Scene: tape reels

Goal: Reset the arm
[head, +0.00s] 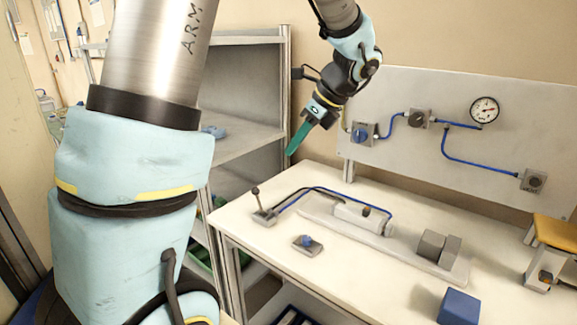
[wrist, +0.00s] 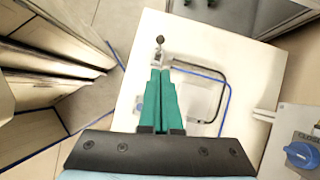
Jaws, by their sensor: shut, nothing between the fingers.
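My gripper (head: 300,138) is raised above the back left part of the white workbench (head: 235,222), left of the upright panel. Its green fingers point down and to the left in the head view. In the wrist view my gripper (wrist: 161,72) shows its two green fingers lying together, shut with nothing between them. The fingers appear over the bench and hide part of what lies under them. My arm fills much of the left of the head view.
A lever (head: 264,214), a blue-knobbed block (head: 307,245) and a blue block (head: 459,307) stand on the bench. The panel (head: 400,90) carries a gauge (head: 484,109), blue tubing and valves. Grey shelves (head: 245,140) stand behind left.

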